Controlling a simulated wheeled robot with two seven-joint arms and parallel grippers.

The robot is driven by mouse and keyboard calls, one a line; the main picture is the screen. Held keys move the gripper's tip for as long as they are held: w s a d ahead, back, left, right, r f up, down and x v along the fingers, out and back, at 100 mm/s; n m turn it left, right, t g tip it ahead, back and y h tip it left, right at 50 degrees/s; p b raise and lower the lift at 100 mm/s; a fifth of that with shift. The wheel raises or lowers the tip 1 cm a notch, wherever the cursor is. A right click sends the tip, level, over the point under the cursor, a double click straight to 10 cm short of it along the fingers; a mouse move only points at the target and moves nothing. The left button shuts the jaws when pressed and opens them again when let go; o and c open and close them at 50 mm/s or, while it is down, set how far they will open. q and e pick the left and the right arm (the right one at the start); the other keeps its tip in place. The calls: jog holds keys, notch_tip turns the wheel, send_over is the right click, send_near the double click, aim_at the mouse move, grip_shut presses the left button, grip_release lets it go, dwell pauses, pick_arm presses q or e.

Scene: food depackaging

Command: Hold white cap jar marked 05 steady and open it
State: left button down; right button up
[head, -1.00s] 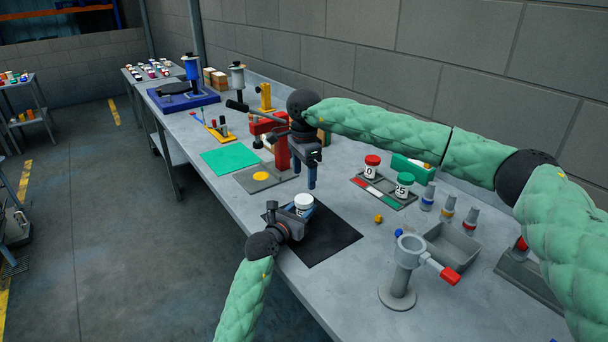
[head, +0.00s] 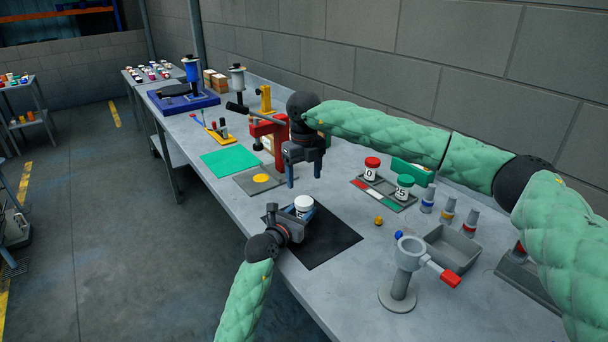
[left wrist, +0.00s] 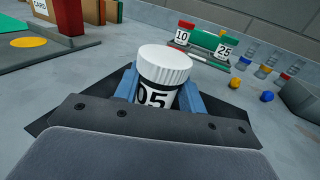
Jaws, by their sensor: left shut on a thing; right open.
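The white cap jar marked 05 (head: 304,204) stands upright on the black mat (head: 330,246). In the left wrist view the jar (left wrist: 162,82) shows its ribbed white cap and the number 05, its lower part hidden by the gripper. My left gripper (head: 303,213) is shut on the jar's body from the near left, with blue fingers on both sides of it in the left wrist view (left wrist: 160,90). My right gripper (head: 304,178) is open and empty, fingers down, above and just behind the jar, apart from the cap.
A rack (head: 383,194) with a red-capped and a green-capped jar stands to the right. A grey clamp stand (head: 402,285) and an open grey bin (head: 453,247) are at the front right. A green mat (head: 230,161) and small yellow and blue pieces lie on the table.

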aim_at(304, 201)
jog(key=m, duration=1.2)
jog(key=shift+f+m, duration=0.1)
jog(key=shift+m, duration=0.3)
jog(key=shift+f, duration=3.95)
jog(key=c, duration=1.1)
jog(key=o, duration=1.1)
jog(key=shift+r, duration=0.15)
